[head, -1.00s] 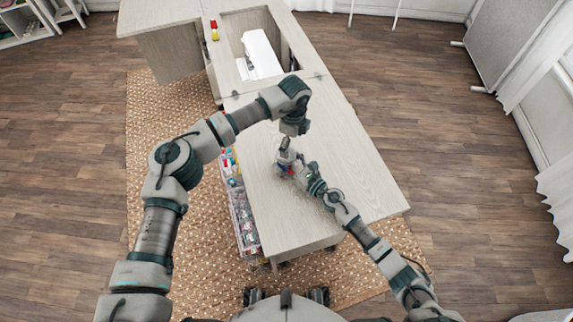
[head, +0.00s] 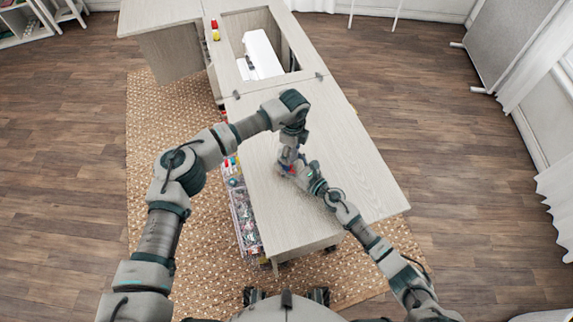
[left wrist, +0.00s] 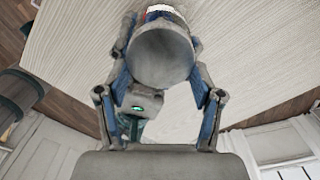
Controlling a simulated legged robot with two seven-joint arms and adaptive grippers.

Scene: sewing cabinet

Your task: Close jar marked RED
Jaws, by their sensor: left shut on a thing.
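My left gripper (head: 289,157) is over the table, close above a small jar with red and blue marks (head: 287,169). In the left wrist view its fingers (left wrist: 160,50) are shut around a round grey lid (left wrist: 163,57). A red, white and blue part of the jar (left wrist: 162,13) shows just beyond the lid. I cannot tell whether lid and jar touch. My right gripper (head: 299,174) is at the jar from the lower right. Its fingers are too small and overlapped to read. No word on the jar is legible.
The pale wooden table (head: 345,165) is otherwise largely clear. A white sewing machine (head: 262,54) sits in the recess at the back. Red and yellow spools (head: 215,30) stand near the back left. Clear bins of small items (head: 246,220) line the table's left side.

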